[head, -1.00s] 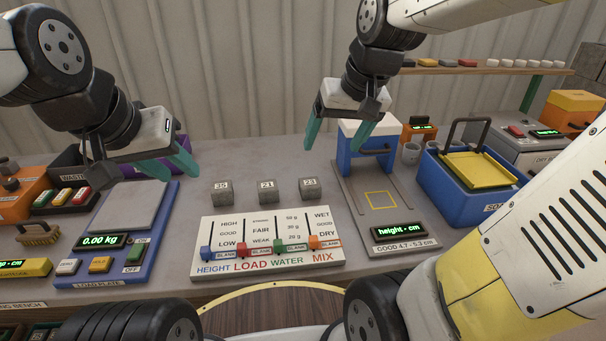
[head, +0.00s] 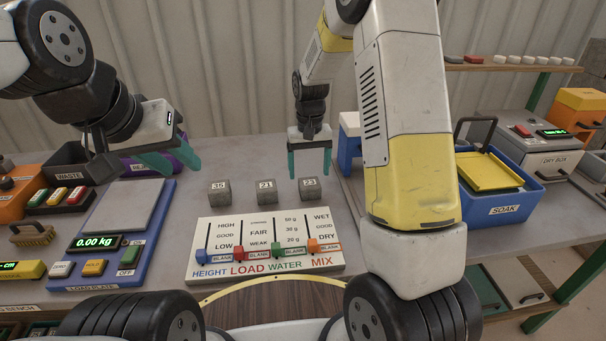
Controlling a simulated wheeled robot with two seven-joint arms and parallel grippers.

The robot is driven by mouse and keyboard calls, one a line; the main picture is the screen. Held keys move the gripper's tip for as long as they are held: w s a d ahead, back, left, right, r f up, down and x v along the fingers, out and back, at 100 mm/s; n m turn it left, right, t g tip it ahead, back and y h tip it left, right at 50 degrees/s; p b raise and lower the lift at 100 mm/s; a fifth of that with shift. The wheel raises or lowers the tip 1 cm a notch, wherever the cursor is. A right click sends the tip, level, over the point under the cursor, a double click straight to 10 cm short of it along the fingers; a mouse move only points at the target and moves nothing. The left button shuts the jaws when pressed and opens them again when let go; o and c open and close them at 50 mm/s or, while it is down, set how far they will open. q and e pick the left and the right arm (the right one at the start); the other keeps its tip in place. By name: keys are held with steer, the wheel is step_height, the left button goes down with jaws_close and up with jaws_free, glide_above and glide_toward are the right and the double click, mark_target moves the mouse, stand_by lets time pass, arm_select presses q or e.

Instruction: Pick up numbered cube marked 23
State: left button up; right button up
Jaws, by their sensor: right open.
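The grey cube marked 23 (head: 309,189) stands on the bench at the right end of a row of three. The cube marked 21 (head: 266,191) is in the middle, and a cube (head: 219,193) that reads 35 or 39 is at the left. My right gripper (head: 309,166) points down just above and behind cube 23, its teal fingers open and spread to either side of it. I cannot tell whether they touch it. My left gripper (head: 176,164) hangs over the load plate's back edge; its fingers look apart with nothing between them.
A slider board (head: 265,243) lies in front of the cubes. The load plate (head: 126,205) is at left, beside the waste bin (head: 75,177). My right arm hides most of the height press. The blue soak tub (head: 500,203) and dry box (head: 545,150) stand at right.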

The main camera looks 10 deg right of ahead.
mark_target(310, 182)
step_height(310, 182, down, 6)
steer(key=shift+s+d+f, duration=0.1)
steer(key=shift+f, duration=0.05)
jaws_close()
stand_by(0.5)
